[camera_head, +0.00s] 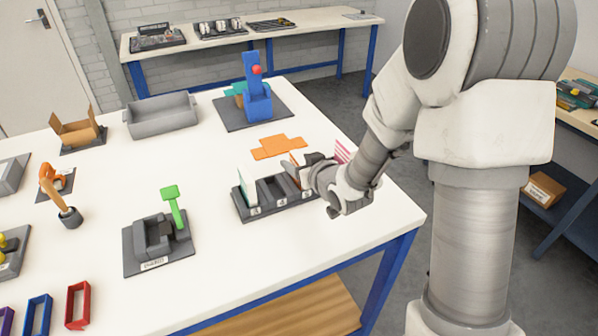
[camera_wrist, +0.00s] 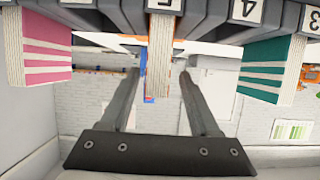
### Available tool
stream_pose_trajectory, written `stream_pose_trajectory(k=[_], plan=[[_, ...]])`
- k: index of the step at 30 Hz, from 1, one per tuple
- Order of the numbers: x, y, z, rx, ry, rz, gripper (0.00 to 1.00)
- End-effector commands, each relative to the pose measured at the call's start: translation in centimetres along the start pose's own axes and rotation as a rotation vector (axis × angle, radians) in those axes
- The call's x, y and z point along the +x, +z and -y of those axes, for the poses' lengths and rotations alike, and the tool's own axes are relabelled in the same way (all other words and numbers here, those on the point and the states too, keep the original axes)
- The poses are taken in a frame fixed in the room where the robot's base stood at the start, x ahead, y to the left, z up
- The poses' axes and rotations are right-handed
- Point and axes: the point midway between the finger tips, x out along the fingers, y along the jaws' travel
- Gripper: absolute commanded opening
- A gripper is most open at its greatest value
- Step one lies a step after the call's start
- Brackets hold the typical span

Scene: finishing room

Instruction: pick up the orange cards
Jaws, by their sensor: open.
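The orange cards (camera_head: 297,158) stand in a dark slotted rack (camera_head: 240,208), partly hidden behind my gripper (camera_head: 300,172). In the wrist view a pale, edge-on card stack (camera_wrist: 160,50) sits in the middle slot, with little of its face showing. My gripper (camera_wrist: 157,85) is open there, one finger on each side of this stack in the picture. I cannot tell whether the fingers touch it. Pink striped cards (camera_wrist: 45,45) are at the left in the wrist view, and teal striped cards (camera_wrist: 268,68) at the right.
A flat orange cutout (camera_head: 279,147) lies behind the rack. A grey block holder with a green paddle (camera_head: 171,197) stands to the left. A blue stand (camera_head: 256,98) and a grey bin (camera_head: 162,114) are farther back. The white table (camera_head: 335,240) is clear in front of the rack.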

Motion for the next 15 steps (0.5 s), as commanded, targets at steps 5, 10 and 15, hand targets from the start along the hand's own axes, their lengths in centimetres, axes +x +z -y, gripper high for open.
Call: stream_pose_trajectory(k=[5,10,15], plan=[[2.5,0.1,-0.3,0.0,-0.002,0.001,0.62],[3.6,0.1,-0.3,-0.002,-0.001,0.0,0.62],[3.7,0.1,-0.4,-0.002,0.0,0.0,0.62]])
